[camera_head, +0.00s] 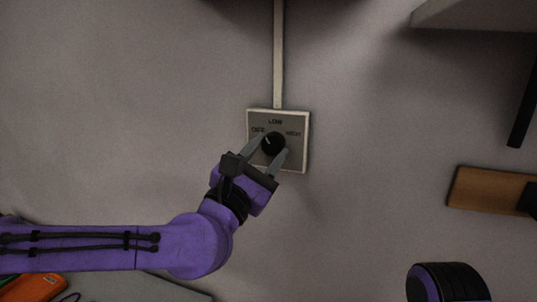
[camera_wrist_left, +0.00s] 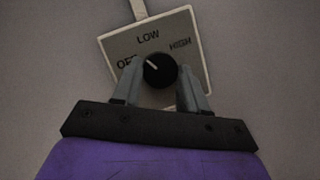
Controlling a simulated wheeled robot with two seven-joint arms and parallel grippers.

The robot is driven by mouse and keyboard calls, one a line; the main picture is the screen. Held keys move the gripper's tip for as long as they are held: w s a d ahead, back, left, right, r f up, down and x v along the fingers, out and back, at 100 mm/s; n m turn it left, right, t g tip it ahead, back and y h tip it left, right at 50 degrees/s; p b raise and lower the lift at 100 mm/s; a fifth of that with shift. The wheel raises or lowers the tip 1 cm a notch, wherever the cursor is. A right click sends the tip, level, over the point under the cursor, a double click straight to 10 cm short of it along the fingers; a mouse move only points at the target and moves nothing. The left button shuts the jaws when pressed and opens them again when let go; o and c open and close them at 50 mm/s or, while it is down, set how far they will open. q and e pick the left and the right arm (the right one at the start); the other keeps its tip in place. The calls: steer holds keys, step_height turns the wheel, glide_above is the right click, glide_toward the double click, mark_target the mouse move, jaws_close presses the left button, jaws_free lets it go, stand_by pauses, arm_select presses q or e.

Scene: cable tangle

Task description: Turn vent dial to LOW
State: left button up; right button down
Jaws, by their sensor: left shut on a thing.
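The vent dial is a black round knob (camera_head: 273,144) on a square, pale-rimmed wall plate (camera_head: 295,165) marked OFF, LOW and HIGH. It also shows in the left wrist view (camera_wrist_left: 161,71). Its white pointer line is tilted up and left, between OFF and LOW and seemingly nearer OFF. My left gripper (camera_head: 270,151) reaches up from the lower left, shut on the knob with one finger on each side. In the left wrist view the left finger partly covers the OFF label. My right gripper's fingers are not seen.
A pale conduit (camera_head: 279,55) runs up the wall from the plate. A brown board (camera_head: 485,188) is at the right, and a grey shelf-like edge (camera_head: 470,16) at the upper right. An orange object (camera_head: 35,288) lies at the lower left. The wall around the plate is clear.

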arm_select(q)
steer(key=m, duration=0.2)
steer(key=m+g+h+p, duration=0.1)
steer(key=m, duration=0.1)
steer(key=shift+a+r+m+g, duration=0.1)
steer(key=shift+r+m+g, duration=0.1)
steer(key=shift+m+g, duration=0.1)
steer(key=shift+m+g+h+p, duration=0.3)
steer(key=shift+m+g+p, duration=0.35)
steer(key=shift+m, duration=1.15)
steer(key=shift+f, duration=0.1)
steer(key=o, duration=1.1)
steer(key=shift+c, duration=0.2)
